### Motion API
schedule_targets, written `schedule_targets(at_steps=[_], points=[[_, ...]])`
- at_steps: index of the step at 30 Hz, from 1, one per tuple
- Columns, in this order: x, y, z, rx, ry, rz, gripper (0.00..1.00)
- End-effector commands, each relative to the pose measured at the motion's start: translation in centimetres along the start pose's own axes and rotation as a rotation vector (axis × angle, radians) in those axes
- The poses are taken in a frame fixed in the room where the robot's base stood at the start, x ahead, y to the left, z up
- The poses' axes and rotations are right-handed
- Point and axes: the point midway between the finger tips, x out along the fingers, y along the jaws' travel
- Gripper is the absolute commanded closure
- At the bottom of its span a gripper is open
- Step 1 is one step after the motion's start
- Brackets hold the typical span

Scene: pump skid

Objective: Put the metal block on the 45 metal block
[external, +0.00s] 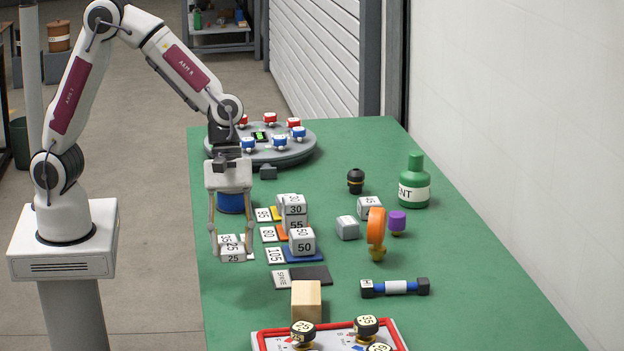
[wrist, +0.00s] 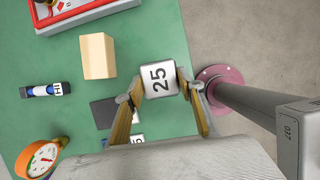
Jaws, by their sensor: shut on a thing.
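My gripper (external: 232,253) is shut on a pale metal block marked 25 (external: 233,258), near the table's left edge. In the wrist view the 25 block (wrist: 159,79) sits between the two fingertips (wrist: 160,84). I cannot tell how far it is above the table. A grey block (external: 368,205) right of centre, beside the orange wheel, has a number that looks like 45 but is hard to read. A plain-looking grey block (external: 347,228) stands just left of it. A 30 block (external: 293,203) rests on a 55 block (external: 296,223), and a 50 block (external: 302,241) stands in front.
Number cards (external: 275,256) and coloured pads lie around the stacks. A green bottle (external: 413,185) is farther right. The right front is clear.

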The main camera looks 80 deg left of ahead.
Motion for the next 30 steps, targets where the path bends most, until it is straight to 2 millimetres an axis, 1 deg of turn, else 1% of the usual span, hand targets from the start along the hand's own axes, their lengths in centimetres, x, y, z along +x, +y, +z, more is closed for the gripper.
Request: schedule_targets(at_steps=[5,8,11,16,20,24,30], points=[[-0.1,0.9,-0.2,-0.021,0.0,0.01,0.88],[-0.3,2.2,-0.5,-0.054,-0.001,0.024,0.88],[-0.6,4.0,-1.1,-0.102,0.0,0.045,0.88],[-1.4,8.3,-2.7,-0.22,-0.001,0.094,0.88],[-2.1,11.8,-4.4,-0.326,0.0,0.137,0.88],[-3.0,15.5,-6.5,-0.44,0.0,0.185,0.88],[-4.5,20.3,-9.9,-0.604,-0.001,0.253,0.88]])
